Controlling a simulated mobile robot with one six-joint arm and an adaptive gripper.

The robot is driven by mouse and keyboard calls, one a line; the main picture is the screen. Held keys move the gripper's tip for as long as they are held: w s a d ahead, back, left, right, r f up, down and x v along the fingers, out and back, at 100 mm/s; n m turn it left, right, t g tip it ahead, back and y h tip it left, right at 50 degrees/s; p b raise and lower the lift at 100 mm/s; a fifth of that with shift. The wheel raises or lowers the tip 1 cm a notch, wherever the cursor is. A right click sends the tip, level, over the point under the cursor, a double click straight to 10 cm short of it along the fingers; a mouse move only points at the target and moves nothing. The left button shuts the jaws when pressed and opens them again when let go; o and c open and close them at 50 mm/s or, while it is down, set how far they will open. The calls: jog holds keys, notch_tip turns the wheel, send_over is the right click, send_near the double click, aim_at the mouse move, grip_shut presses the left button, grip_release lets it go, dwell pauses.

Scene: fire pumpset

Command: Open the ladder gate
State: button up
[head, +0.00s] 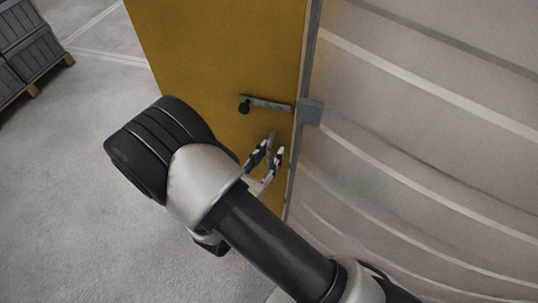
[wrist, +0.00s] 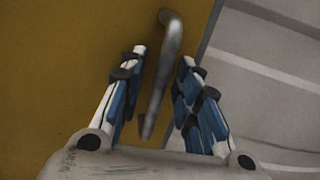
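The ladder gate is a tall yellow panel (head: 215,60) with a grey edge post on its right; the yellow face also fills the left of the wrist view (wrist: 60,60). A grey latch bar with a dark round knob (head: 265,103) sits on the panel. Below it is a grey bar handle (head: 272,137), which shows in the wrist view as a bent upright bar (wrist: 168,65). My gripper (head: 272,150) is open at the handle. In the wrist view the handle lies between the two fingers (wrist: 162,60), with gaps on both sides. The panel appears closed against the post.
A pale curved ribbed wall (head: 430,110) fills the right side, close beside my arm. Grey crates on a pallet (head: 30,50) stand at the far left. The concrete floor (head: 80,170) at left is clear.

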jog(key=shift+c, duration=0.2)
grip_shut()
dwell(0.6)
